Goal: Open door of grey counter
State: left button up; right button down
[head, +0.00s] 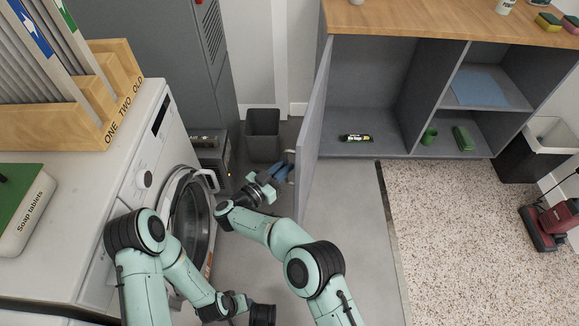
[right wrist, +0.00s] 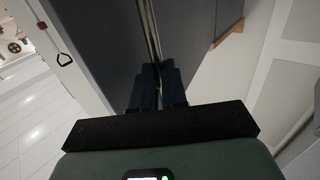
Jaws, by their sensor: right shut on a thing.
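The grey counter (head: 374,152) stands at the back right with a wooden top. Its grey door (head: 311,135) stands swung out at the left side, and the left compartment is exposed. My right gripper (head: 281,173) is at the door's outer face, shut on a thin upright bar that looks like its handle. In the right wrist view, the blue fingers (right wrist: 156,88) close around this bar (right wrist: 153,35) against the grey door panel (right wrist: 110,45). My left gripper (head: 262,314) is low at the bottom edge, away from the counter; its fingers are unclear.
A black-and-green cylinder (head: 356,138) lies inside the counter. A green cup (head: 429,135) is on the right lower shelf. A dark bin (head: 263,130) stands left of the door. A washer with an open round door (head: 190,212) is at left. Floor right of the door is clear.

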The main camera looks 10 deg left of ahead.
pick_arm(q)
jog(key=shift+w+a+f, duration=0.1)
jog(key=shift+w+a, duration=0.05)
jog(key=shift+a, duration=0.3)
pick_arm(e)
jog(key=shift+w+a+r+h, duration=0.15)
jog(key=shift+w+h, duration=0.15)
jog(key=shift+w, duration=0.05)
jog(key=c, duration=1.5)
grip_release()
jog(key=o, duration=0.3)
jog(key=shift+w+f, duration=0.1)
jog(key=shift+f, duration=0.1)
pick_arm(q)
jog(key=shift+w, duration=0.15)
pick_arm(e)
jog(key=shift+o, duration=0.2)
jog(key=shift+a, duration=0.2)
pick_arm(q)
jog(key=shift+t, duration=0.5)
jog(key=w+r, duration=0.1)
jog(key=w+r+p, duration=0.1)
jog(key=w, duration=0.1)
jog(key=shift+d+r, duration=0.3)
jog(key=shift+r, duration=0.1)
pick_arm(e)
jog(key=v, duration=0.7)
jog(key=shift+s+r, duration=0.2)
jog(key=shift+s, duration=0.15)
